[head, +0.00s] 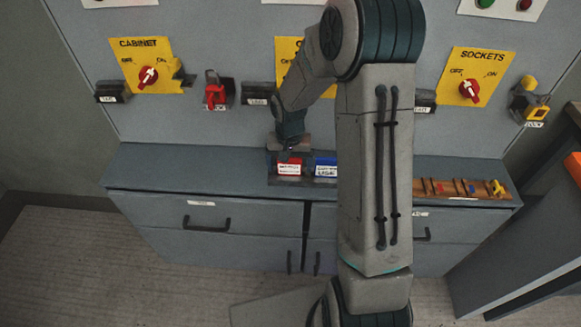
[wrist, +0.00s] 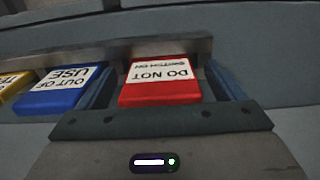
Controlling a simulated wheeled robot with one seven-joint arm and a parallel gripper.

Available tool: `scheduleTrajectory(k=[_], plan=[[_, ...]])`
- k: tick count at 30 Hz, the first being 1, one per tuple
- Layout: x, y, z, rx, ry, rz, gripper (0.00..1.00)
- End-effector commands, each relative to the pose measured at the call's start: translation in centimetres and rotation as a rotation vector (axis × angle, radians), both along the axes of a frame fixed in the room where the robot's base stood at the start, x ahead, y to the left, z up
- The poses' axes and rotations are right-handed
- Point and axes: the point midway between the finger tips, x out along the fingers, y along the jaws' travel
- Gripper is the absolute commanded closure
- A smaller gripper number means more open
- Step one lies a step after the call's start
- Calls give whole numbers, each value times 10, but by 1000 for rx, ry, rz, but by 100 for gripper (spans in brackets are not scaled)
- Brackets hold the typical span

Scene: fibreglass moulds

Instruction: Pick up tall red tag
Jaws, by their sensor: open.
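The red tag (head: 289,168) with a white label stands in a grey holder (head: 275,181) on top of the cabinet. In the wrist view the red tag (wrist: 160,92) reads "DO NOT SWITCH ON", upside down. My gripper (head: 288,153) points down over it. In the wrist view my gripper (wrist: 161,74) is open, with one finger on each side of the red tag. I cannot tell whether either finger touches it. My arm hides part of the holder in the head view.
A blue "OUT OF USE" tag (wrist: 62,90) stands just left of the red one in the wrist view, with a yellow tag (wrist: 14,86) beyond it. A wooden rack (head: 456,189) with small items lies at the right. A grey panel with switches (head: 148,77) rises behind.

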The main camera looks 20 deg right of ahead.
Motion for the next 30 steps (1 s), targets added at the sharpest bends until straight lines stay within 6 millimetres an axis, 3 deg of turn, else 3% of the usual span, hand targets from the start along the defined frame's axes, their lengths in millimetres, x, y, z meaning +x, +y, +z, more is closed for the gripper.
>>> scheduleTrajectory(k=[7, 12, 23, 30], plan=[[0, 0, -1, -1, -2, 0, 11], [0, 0, -1, 0, -1, 0, 58], [1, 0, 4, -1, -3, 1, 58], [1, 0, 48, -2, -7, 1, 58]])
